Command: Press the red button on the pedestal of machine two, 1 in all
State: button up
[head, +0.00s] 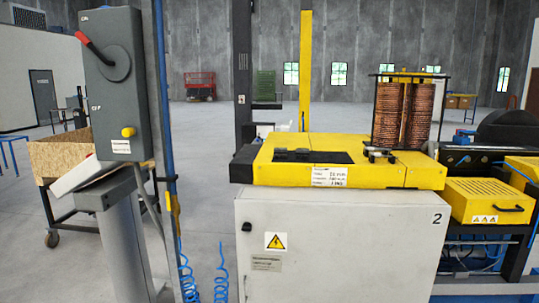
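Machine two (340,245) is a light grey cabinet with a yellow top (425,172) and the number 2 at its upper right. To its left stands a grey pedestal (122,240) with a light tilted panel (95,178) on its left side. An upright dark grey control box (120,85) rises above the pedestal. It carries a red-handled lever (95,52) and a yellow knob (128,132). I cannot make out a red button on the pedestal; the panel's face is mostly turned away. My gripper is not in view.
A wooden crate on a wheeled cart (65,150) stands behind the pedestal at left. Blue coiled hoses (221,275) hang between pedestal and cabinet. Copper coils (388,115) stand on the yellow top. Other machinery (490,200) fills the right. Open floor (210,140) lies behind.

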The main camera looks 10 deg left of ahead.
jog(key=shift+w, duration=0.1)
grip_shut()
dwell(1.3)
